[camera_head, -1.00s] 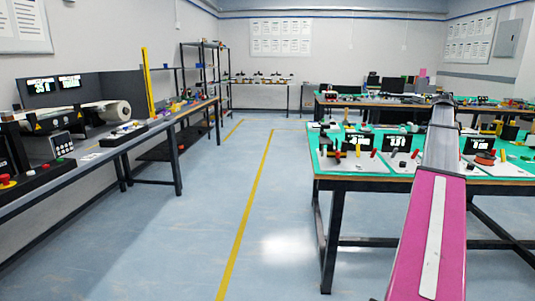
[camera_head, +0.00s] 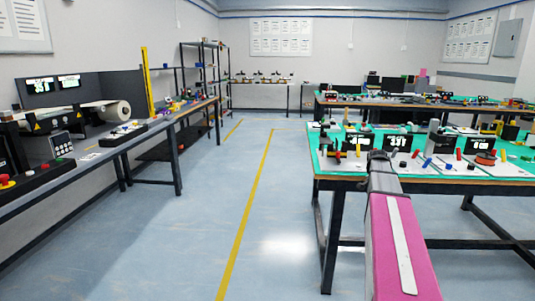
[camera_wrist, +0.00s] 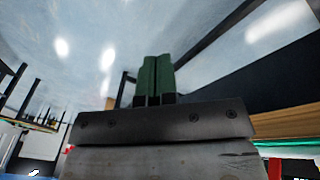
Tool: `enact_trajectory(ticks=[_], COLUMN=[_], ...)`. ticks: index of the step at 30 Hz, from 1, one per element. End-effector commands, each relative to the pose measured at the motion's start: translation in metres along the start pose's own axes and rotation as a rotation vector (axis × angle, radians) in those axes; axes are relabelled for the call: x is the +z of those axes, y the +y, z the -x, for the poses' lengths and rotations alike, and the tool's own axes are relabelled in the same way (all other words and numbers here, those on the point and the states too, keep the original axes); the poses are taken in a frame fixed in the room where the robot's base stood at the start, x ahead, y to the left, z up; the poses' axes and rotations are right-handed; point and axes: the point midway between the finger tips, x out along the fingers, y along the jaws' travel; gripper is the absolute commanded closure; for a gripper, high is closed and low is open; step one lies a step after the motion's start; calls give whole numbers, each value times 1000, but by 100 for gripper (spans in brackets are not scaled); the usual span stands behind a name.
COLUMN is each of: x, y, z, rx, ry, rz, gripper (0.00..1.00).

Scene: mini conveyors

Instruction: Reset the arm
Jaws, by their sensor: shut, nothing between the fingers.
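My arm (camera_head: 402,240), with a pink cover and a white strip, rises from the bottom right of the head view. Its far end stands in front of the near edge of the green-topped table. The fingers of my gripper are not clear in the head view. In the wrist view my gripper (camera_wrist: 154,80) shows two dark green fingers side by side, closed together, with nothing between them. The pale floor (camera_wrist: 90,55) lies beyond them, and a table edge shows at the right.
The green-topped table (camera_head: 340,183) with small displays and coloured parts stands at the right. A long bench (camera_head: 150,130) with a mini conveyor runs along the left wall. The floor (camera_head: 200,235) between them, with a yellow line (camera_head: 245,225), is clear. Shelves (camera_head: 205,85) stand at the back.

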Motion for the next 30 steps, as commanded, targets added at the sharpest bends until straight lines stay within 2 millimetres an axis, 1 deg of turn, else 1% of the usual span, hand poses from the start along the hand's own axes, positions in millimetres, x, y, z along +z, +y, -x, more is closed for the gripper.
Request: enact_trajectory(ticks=[1, 2, 3, 4, 5, 6, 8, 9, 11, 12, 14, 15, 18, 21, 24, 30], x=[40, 57, 81, 99, 117, 141, 177, 200, 235, 258, 289, 308, 345, 369, 380, 382], y=[-6, -11, -17, -22, -24, -29, -32, -34, -34, -34, -32, -30, -25, -21, -20, -20], z=[-14, -22, -31, -38, -45, -53, -65, -73, -83, -89, -97, -102, -110, -116, -118, -119], rx=[-13, -22, -34, -45, -54, -67, -86, -99, -119, -132, -150, -162, -186, -203, -212, -215], ry=[-12, -16, -23, -28, -32, -38, -47, -52, -59, -64, -69, -73, -79, -82, -82, -82], rz=[79, 125, 186, 233, 279, 342, 433, 493, 583, 640, 723, 773, 877, 945, 979, 989], gripper=[100, 100, 100, 100, 100, 100, 100, 100, 100, 100, 100, 100, 100, 100, 100, 100])
